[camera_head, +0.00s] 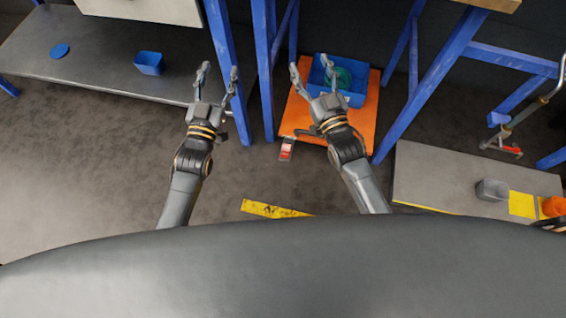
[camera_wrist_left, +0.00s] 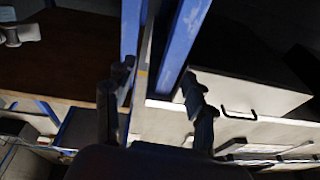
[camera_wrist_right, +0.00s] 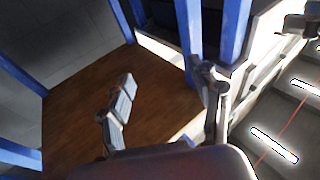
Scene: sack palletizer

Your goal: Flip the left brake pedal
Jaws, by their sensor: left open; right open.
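A small red pedal with a light label (camera_head: 287,148) sticks out at the front left edge of an orange platform (camera_head: 296,118). I take it for the left brake pedal. My left gripper (camera_head: 219,70) is open and empty, up and left of the pedal in the head view, in front of a blue post. My right gripper (camera_head: 310,66) is open and empty, above the platform and in front of the blue crate. Neither gripper appears to touch the pedal. I cannot make out the pedal in either wrist view.
A blue crate (camera_head: 358,98) with a green item stands on the platform. Blue frame posts (camera_head: 262,70) rise beside it. A grey table (camera_head: 100,80) at the left holds a blue bin (camera_head: 149,62). A grey bench (camera_head: 430,180) stands at the right.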

